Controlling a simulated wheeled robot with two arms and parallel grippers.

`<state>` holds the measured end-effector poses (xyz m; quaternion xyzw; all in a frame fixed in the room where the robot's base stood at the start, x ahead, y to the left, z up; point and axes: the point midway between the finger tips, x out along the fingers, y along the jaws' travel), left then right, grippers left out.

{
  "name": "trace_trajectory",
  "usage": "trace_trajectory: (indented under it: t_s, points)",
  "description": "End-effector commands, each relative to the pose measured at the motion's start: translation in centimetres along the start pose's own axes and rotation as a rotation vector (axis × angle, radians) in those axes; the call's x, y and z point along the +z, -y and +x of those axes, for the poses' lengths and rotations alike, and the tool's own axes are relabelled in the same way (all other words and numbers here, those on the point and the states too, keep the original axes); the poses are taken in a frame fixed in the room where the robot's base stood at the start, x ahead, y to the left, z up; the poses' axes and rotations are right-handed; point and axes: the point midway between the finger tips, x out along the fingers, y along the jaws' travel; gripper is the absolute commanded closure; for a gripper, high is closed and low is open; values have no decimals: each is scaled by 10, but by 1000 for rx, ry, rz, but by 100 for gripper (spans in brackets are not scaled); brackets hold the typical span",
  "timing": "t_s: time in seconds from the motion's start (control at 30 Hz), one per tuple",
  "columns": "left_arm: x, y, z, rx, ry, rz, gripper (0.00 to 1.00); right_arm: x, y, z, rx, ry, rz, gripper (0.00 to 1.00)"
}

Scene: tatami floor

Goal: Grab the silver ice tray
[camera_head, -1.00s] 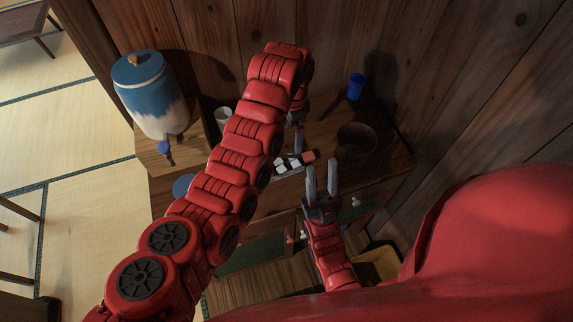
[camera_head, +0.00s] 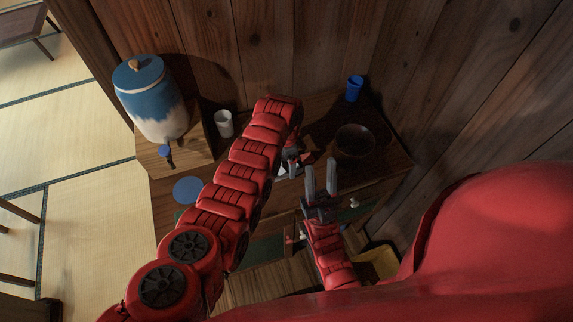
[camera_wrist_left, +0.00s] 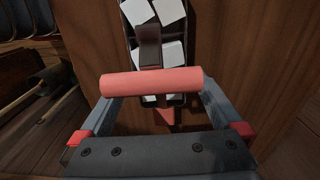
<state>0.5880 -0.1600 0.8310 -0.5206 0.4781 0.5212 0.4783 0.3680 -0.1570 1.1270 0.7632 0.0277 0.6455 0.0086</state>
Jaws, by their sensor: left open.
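The silver ice tray (camera_head: 283,174) lies on the wooden cabinet top, mostly hidden by my left arm in the head view. My left gripper (camera_head: 291,160) is open, pointing down at the tray. In the wrist view its fingers (camera_wrist_left: 158,103) stand on either side of the handle; contact cannot be told. My right gripper (camera_head: 321,175) is open and empty, close to the right of the tray.
A dark bowl (camera_head: 354,141) and a blue cup (camera_head: 354,88) stand behind right. A white cup (camera_head: 223,123), a blue disc (camera_head: 187,190) and a large blue-white jar (camera_head: 150,97) are on the left. Wooden walls (camera_head: 320,40) close off the back and right.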

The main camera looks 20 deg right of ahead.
Motion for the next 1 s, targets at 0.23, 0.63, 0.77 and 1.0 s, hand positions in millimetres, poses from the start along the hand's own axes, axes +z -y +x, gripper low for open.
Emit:
trace_trajectory:
  t_s: [0.23,0.63,0.77,1.0]
  points:
    - [0,0,3,0,-2,0,0,0,0,1,0,0,0,62]
    - [0,0,3,0,-1,0,56,0,0,1,0,0,0,62]
    - [-1,0,3,0,-2,0,79,0,0,1,0,0,0,62]
    - [-1,0,2,-1,-2,0,98,0,0,1,0,0,0,62]
